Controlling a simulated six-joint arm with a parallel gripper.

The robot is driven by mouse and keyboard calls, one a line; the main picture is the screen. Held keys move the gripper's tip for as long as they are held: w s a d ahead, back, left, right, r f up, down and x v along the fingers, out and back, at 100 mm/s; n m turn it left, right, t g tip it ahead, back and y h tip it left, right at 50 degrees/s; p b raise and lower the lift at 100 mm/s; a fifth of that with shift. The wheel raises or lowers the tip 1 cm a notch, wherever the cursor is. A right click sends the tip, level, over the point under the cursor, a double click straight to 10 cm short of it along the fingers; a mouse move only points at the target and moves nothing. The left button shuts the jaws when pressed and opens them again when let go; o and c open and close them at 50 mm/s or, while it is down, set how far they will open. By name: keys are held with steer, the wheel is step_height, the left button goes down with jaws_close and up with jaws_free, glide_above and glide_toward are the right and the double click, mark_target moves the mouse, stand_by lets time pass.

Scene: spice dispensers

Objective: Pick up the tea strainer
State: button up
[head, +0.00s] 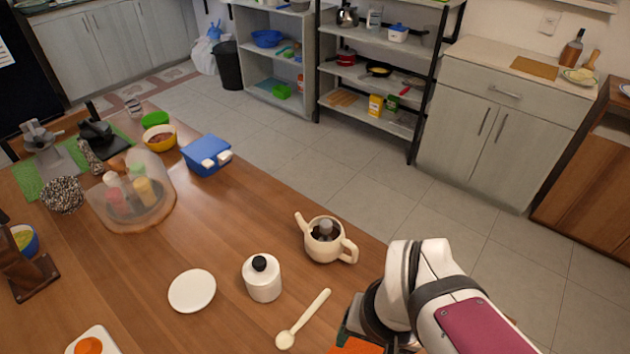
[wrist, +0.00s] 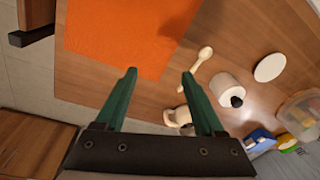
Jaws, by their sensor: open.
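A cream teapot (head: 318,252) stands open on the wooden table. A dark, grey-topped piece (head: 326,228) sits in its mouth; it may be the tea strainer, but I cannot tell for sure. The teapot also shows in the wrist view (wrist: 176,117), partly hidden by my right finger. My gripper (wrist: 159,73) is open and empty, its green fingers spread over the table near an orange mat (wrist: 115,35). In the head view my arm is at the bottom right, to the right of and nearer than the teapot, and the fingertips are not clear there.
A white jar with a black knob (head: 262,282), a cream spoon (head: 303,319) and a white plate (head: 192,291) lie near the teapot. A clear dome over bottles (head: 160,205) and a blue box (head: 205,155) stand farther left. The table's edge is just beyond the teapot.

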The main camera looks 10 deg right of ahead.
steer(key=w+d+f+n+t+h, duration=0.1)
steer(key=w+d+f+t, duration=0.15)
steer(key=w, duration=0.35)
steer(key=w+d+f+n+t+h, duration=0.1)
steer(key=w+d+f, duration=0.15)
steer(key=w, duration=0.35)
steer(key=n+t+y, duration=0.5)
steer(key=n+t, duration=0.1)
steer(key=t, duration=0.2)
glide_toward(329, 228)
steer(key=w+f, duration=0.2)
steer(key=w, duration=0.1)
steer(key=shift+w+a+f+y, duration=0.15)
steer(key=shift+w+a+y, duration=0.15)
steer(key=shift+a, duration=0.1)
steer(key=x, duration=0.7)
steer(key=shift+w+a, duration=0.1)
steer(key=shift+w, duration=0.15)
jaws_close()
